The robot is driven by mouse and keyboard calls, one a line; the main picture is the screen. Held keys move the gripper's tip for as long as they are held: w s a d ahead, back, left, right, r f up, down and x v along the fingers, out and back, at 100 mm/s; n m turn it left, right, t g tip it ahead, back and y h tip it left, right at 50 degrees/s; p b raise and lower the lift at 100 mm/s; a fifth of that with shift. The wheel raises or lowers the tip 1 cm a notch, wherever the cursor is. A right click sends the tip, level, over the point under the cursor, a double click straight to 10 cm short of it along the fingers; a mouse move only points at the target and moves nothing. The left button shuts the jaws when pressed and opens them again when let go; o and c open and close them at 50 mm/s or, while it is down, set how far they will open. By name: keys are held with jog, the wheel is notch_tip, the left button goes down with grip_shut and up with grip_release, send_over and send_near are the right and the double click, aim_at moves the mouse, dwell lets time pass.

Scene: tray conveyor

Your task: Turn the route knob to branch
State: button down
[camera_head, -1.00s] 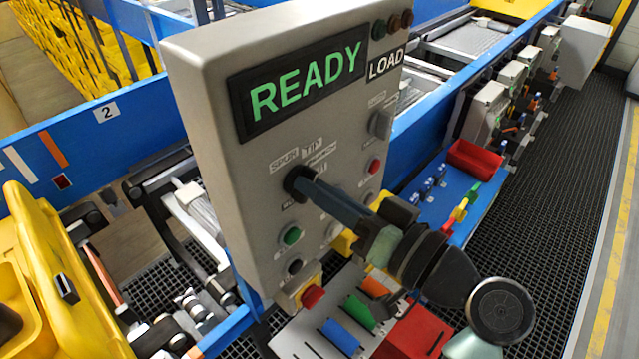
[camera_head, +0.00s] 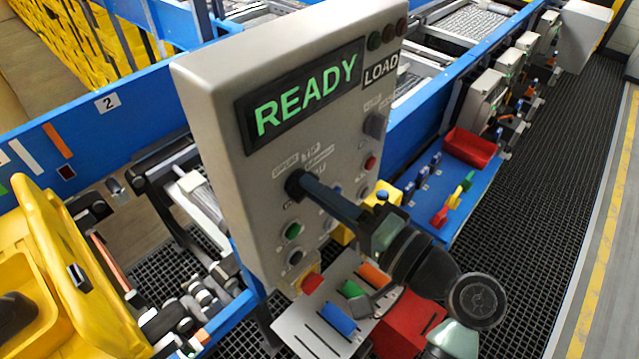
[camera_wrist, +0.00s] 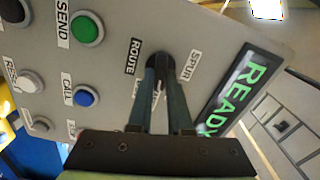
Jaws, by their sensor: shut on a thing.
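The grey control panel (camera_head: 215,130) stands in the middle of the head view, its screen reading READY with a LOAD label beside it. The dark round route knob (camera_head: 292,184) is on its face below the screen. My gripper (camera_head: 304,186) reaches in from the lower right and is shut on the knob. In the wrist view both fingers (camera_wrist: 160,78) close around the knob (camera_wrist: 158,57). The ROUTE label (camera_wrist: 132,57) and the SPUR label (camera_wrist: 194,66) show on either side. The knob's pointer and the label between the fingers are mostly hidden.
Close to the knob are the green SEND button (camera_wrist: 86,28) and the blue CALL button (camera_wrist: 84,97). A red button (camera_head: 312,284) juts from the panel's bottom. A yellow tray (camera_head: 75,270) is at left, and a red bin (camera_head: 473,148) is at right.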

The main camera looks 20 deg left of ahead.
jog(key=shift+m, duration=0.3)
jog(key=c, duration=0.8)
grip_release()
jog(key=shift+c, duration=0.2)
jog(key=b+v, duration=0.5)
jog(key=v, duration=0.8)
jog(key=shift+b, duration=0.3)
